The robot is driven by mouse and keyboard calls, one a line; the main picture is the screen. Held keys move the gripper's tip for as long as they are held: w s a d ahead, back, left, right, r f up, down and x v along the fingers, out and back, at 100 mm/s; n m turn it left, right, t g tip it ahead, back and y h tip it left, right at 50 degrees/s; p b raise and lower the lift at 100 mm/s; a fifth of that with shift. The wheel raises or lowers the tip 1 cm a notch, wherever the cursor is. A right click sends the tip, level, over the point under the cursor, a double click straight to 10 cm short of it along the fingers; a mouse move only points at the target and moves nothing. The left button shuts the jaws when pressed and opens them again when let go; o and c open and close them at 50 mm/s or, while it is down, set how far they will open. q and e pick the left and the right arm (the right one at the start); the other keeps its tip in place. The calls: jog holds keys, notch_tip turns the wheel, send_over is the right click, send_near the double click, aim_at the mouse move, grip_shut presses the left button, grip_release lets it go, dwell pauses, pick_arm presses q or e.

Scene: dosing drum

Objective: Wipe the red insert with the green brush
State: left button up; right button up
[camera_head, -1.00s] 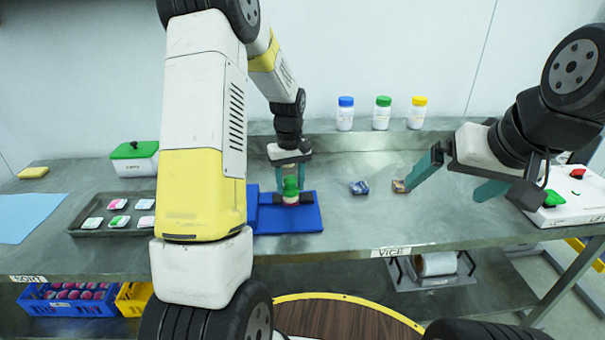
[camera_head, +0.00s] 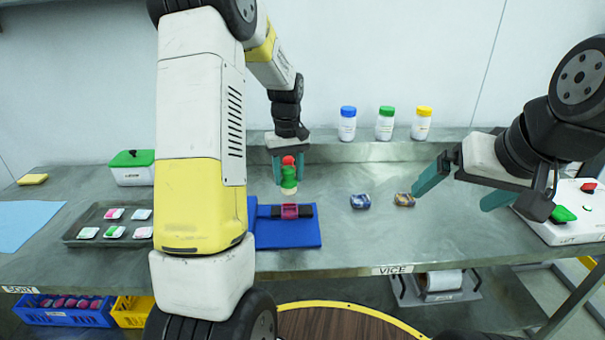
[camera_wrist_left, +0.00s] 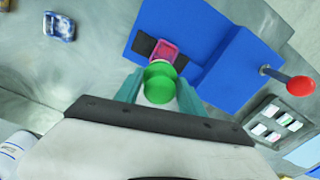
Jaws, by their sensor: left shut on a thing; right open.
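The red insert (camera_head: 290,211), pinkish and block-shaped, sits between dark jaws on the blue vice (camera_head: 287,234). It also shows in the left wrist view (camera_wrist_left: 163,51), partly covered by the brush. My left gripper (camera_head: 289,176) is shut on the green brush (camera_head: 288,179), which hangs upright, pale end down, above the insert with a gap visible in the head view. The brush's green top (camera_wrist_left: 159,82) shows between the fingers in the left wrist view. My right gripper (camera_head: 455,192) is open and empty above the right of the bench.
A red-knobbed lever (camera_wrist_left: 300,86) rises from the vice. Two small patterned blocks (camera_head: 360,201) (camera_head: 405,199) lie right of the vice. Several bottles (camera_head: 385,124) stand on the back ledge. A tray of inserts (camera_head: 85,240) lies left. A control box (camera_head: 570,226) stands right.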

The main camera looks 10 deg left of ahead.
pick_arm(q)
jog(key=shift+r, duration=1.5)
jog(key=shift+f, duration=0.25)
